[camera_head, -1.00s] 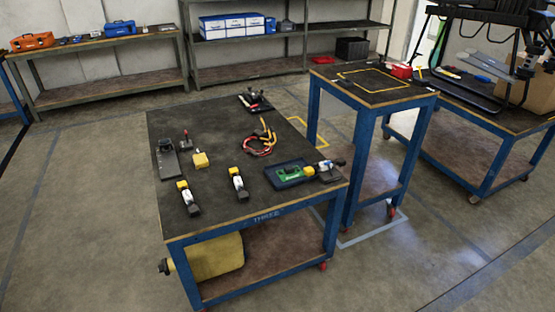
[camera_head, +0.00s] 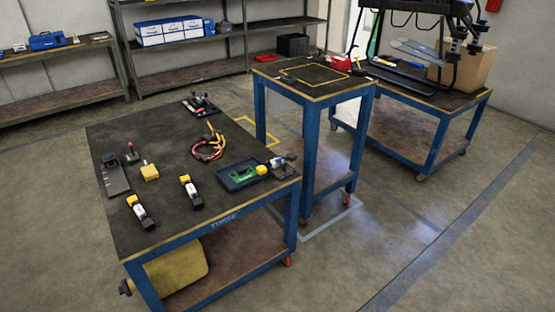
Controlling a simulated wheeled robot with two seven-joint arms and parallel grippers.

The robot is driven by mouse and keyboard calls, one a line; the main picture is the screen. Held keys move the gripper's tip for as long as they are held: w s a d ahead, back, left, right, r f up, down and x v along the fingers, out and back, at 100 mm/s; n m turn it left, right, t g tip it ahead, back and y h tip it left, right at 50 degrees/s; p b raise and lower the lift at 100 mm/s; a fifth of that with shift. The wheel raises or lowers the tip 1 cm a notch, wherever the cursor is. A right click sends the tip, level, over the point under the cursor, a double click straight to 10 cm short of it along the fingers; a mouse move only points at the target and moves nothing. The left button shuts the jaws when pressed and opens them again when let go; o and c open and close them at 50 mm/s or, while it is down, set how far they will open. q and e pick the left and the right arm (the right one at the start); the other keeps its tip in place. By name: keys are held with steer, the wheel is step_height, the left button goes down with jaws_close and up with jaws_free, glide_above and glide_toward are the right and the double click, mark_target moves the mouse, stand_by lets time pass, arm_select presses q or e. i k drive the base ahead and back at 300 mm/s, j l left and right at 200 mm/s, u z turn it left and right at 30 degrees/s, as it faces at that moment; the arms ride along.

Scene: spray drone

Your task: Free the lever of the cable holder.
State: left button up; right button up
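A worktable marked THREE (camera_head: 170,225) stands at the left front. A small dark device with a red-and-black handle (camera_head: 201,104) sits at its far edge. A dark flat bracket (camera_head: 116,178) lies near the left edge, with a small red-topped upright part (camera_head: 132,154) beside it. I cannot tell which of these is the cable holder, and no lever's state can be made out at this size. A red and yellow cable bundle (camera_head: 210,147) lies in the middle right of the table. Neither of my grippers is in view.
On the table are a yellow block (camera_head: 150,172), two yellow-and-white tools (camera_head: 140,211) and a blue tray (camera_head: 240,176) with a green board. A tall narrow blue table (camera_head: 312,90) stands to the right, a cart with a box (camera_head: 467,70) beyond. Floor in front is free.

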mark_target(279, 160)
steer(key=i+l+u, duration=0.7)
steer(key=l, duration=0.25)
steer(key=i+l+u, duration=0.2)
steer(key=l, duration=0.25)
steer(key=i+l+u, duration=0.25)
steer(key=l, duration=0.2)
